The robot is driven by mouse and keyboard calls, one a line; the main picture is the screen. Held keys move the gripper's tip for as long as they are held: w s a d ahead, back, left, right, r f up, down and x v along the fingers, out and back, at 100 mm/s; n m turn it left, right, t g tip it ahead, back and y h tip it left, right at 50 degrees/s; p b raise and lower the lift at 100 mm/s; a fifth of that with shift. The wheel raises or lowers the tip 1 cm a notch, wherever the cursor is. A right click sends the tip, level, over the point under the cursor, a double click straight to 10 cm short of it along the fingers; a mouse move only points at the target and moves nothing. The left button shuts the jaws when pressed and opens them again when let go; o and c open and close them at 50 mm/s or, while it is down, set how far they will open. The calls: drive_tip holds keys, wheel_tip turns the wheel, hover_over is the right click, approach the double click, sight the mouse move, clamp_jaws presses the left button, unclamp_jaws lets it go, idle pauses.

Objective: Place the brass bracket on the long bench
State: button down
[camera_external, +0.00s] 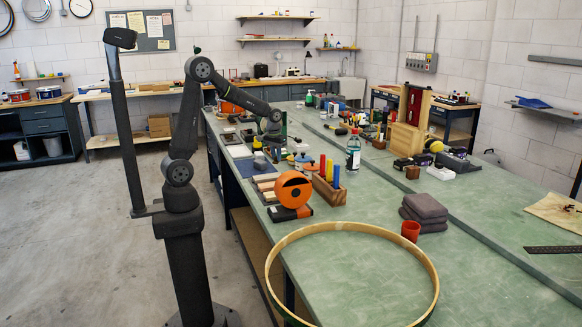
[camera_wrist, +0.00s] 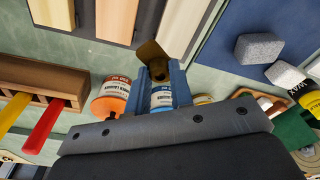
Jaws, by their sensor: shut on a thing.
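The brass bracket (camera_wrist: 151,52) shows in the wrist view as a brownish-gold plate at the tips of my gripper (camera_wrist: 160,78). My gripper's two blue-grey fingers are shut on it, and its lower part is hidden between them. In the external view my gripper (camera_external: 272,141) hangs over the left side of the long bench (camera_external: 375,240), which has a worn green top. The bracket cannot be made out there. In the wrist view the green bench top (camera_wrist: 85,50) lies below the bracket.
Pale wooden blocks (camera_wrist: 116,18), a dark blue mat (camera_wrist: 230,60) and a grey block (camera_wrist: 258,48) are close by. A wooden hoop (camera_external: 432,270) lies at the front; the bench inside it is clear.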

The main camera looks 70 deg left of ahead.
drive_tip(key=w+d+f+m+h, duration=0.1)
drive_tip(key=w+d+f+m, duration=0.1)
drive_tip(key=w+d+m, duration=0.8)
drive_tip(key=s+a+r+n, duration=0.2)
drive_tip(key=s+a+n, duration=0.1)
drive_tip(key=s+a, duration=0.5)
drive_tip(key=n+y, duration=0.1)
drive_tip(key=n, duration=0.4)
hover_over(247, 172)
drive_tip(key=f, duration=0.5)
drive_tip(key=shift+s+d+f, duration=0.1)
drive_tip(key=shift+d+f, duration=0.25)
drive_tip(key=shift+a+f, duration=0.3)
drive_tip(key=shift+a, duration=0.05)
drive_tip(key=shift+f, duration=1.85)
drive_tip(key=shift+f, duration=0.15)
drive_tip(key=c, duration=1.3)
unclamp_jaws()
